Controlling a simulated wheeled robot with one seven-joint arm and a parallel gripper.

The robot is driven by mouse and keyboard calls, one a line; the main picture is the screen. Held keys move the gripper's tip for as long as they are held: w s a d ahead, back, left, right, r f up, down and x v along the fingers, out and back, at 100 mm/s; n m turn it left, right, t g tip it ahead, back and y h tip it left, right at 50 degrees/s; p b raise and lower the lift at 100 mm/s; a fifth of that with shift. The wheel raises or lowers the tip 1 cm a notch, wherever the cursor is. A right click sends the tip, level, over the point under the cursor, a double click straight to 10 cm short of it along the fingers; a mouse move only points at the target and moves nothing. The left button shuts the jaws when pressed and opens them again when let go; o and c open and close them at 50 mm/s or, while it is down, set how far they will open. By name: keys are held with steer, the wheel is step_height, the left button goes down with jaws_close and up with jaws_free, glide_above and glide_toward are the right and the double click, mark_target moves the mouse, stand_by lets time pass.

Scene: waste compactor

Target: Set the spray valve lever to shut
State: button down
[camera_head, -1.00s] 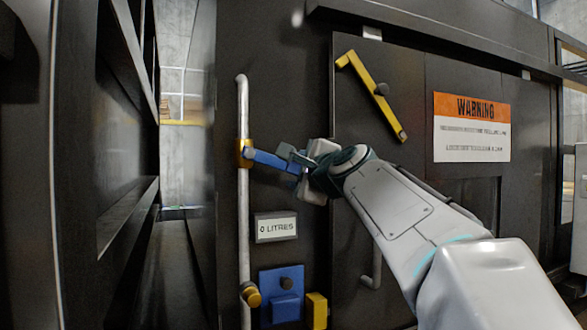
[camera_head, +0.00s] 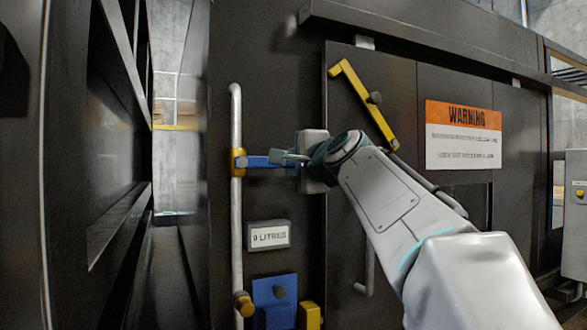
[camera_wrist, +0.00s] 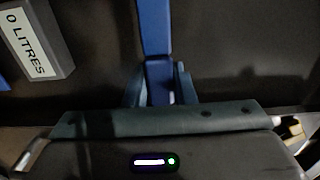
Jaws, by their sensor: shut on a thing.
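The spray valve lever is a blue bar (camera_head: 257,162) on a brass-yellow valve body (camera_head: 238,162), which sits on a vertical grey pipe (camera_head: 236,205). The lever points right from the pipe, nearly level and square to it. My gripper (camera_head: 290,160) is shut on the lever's outer end. In the wrist view the blue lever (camera_wrist: 154,35) runs down between the two fingers of my gripper (camera_wrist: 158,88), which hold it from both sides. The lever's outermost tip is partly hidden by the gripper.
A "0 LITRES" display (camera_head: 269,235) is below the lever, and also shows in the wrist view (camera_wrist: 30,40). Below it are a blue box (camera_head: 274,300) and a yellow block (camera_head: 309,315). A yellow door handle (camera_head: 362,103) and a warning sign (camera_head: 463,135) are to the right.

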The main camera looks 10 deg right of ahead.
steer(key=shift+r, duration=0.1)
steer(key=c, duration=1.2)
jaws_free()
steer(key=shift+s, duration=0.1)
steer(key=s+d+b, duration=0.2)
steer(key=s+b, duration=0.1)
steer(key=s, duration=1)
steer(key=shift+s+d+b, duration=0.25)
steer(key=shift+d+b, duration=0.1)
